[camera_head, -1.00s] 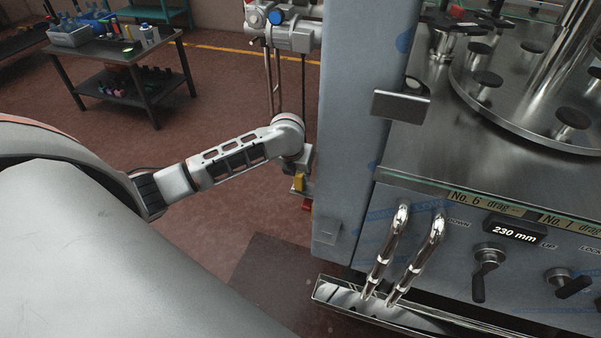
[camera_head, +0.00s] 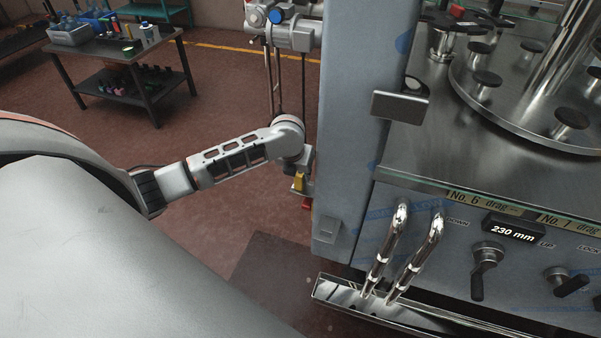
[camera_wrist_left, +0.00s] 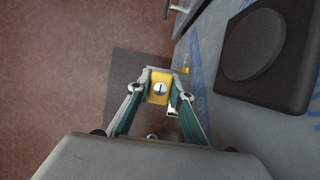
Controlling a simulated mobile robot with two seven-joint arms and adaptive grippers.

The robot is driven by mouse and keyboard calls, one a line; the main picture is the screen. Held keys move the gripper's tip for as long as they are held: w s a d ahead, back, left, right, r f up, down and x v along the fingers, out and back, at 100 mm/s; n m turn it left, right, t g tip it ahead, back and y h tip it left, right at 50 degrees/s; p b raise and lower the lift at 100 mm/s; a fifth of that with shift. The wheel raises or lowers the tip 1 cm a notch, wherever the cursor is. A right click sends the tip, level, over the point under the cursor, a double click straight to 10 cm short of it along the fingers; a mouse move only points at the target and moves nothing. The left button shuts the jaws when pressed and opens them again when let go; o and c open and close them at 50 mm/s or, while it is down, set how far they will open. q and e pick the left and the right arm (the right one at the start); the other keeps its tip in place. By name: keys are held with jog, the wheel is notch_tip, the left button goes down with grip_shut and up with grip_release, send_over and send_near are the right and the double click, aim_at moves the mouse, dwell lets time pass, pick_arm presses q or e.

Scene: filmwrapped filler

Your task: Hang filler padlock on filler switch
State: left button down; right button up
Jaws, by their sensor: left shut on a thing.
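My left gripper (camera_head: 302,186) is beside the left side of the tall blue-grey column. It is shut on the yellow padlock (camera_wrist_left: 159,88), whose round silver keyway faces the left wrist camera. The padlock is a small yellow patch (camera_head: 300,182) in the head view; its shackle cannot be made out. A small red part (camera_head: 307,203) shows just below the gripper at the column's edge; I cannot tell whether it belongs to the switch. In the left wrist view a black square block with a round disc (camera_wrist_left: 255,45) sits on the grey panel, right of the padlock. My right gripper is not in view.
The filler's column (camera_head: 345,160) stands immediately right of the gripper. Two shiny pipes (camera_head: 385,255) rise over a metal tray (camera_head: 335,293) in front. A dark workbench (camera_head: 125,50) stands far back left. The floor left of the column is clear.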

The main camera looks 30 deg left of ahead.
pick_arm(q)
jog(key=shift+f, duration=0.1)
jog(key=c, duration=1.7)
grip_release()
jog(key=v, duration=1.2)
jog(key=shift+s+f, duration=0.1)
